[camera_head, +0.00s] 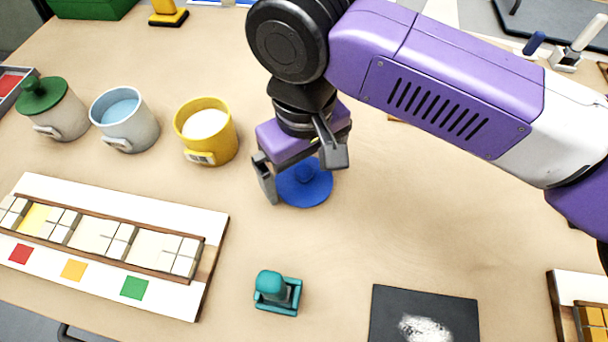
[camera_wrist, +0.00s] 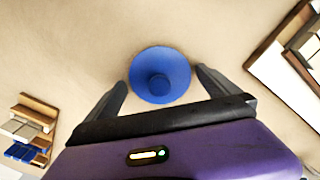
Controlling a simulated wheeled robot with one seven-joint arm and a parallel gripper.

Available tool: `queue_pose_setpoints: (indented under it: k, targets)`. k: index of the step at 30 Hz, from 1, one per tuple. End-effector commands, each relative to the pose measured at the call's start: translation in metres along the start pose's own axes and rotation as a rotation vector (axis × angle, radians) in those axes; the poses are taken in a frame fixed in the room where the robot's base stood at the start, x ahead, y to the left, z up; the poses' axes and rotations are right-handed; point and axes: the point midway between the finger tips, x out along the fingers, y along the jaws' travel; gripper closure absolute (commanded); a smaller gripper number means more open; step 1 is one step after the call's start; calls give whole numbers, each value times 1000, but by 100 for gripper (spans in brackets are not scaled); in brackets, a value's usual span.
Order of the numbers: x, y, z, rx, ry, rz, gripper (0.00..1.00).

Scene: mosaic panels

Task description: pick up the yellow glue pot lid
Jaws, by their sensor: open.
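A round blue lid (camera_head: 308,190) with a central knob lies flat on the table, right of the pots. It also shows in the wrist view (camera_wrist: 177,66), between and just beyond my fingertips. My gripper (camera_head: 299,172) is open above the lid, with nothing held; part of the lid is hidden by it in the head view. The yellow glue pot (camera_head: 222,150) stands left of my gripper, uncovered, with white contents showing. No yellow lid is seen.
A white pot (camera_head: 138,132) with blue contents and a pot with a green lid (camera_head: 42,94) stand left. A mosaic panel (camera_head: 170,218) lies at the front left. A teal stamp-like object (camera_head: 290,300) and a dark mat (camera_head: 385,325) lie at the front.

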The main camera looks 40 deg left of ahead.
Motion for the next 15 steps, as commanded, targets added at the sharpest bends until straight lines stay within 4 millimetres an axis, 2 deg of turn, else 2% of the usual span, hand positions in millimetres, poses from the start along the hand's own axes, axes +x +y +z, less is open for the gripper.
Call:
queue_pose_setpoints:
  k: [1,9,15]
  targets:
    - [0,0,0,0,0,0,0]
    - [0,0,0,0,0,0,53]
    - [0,0,0,0,0,0,53]
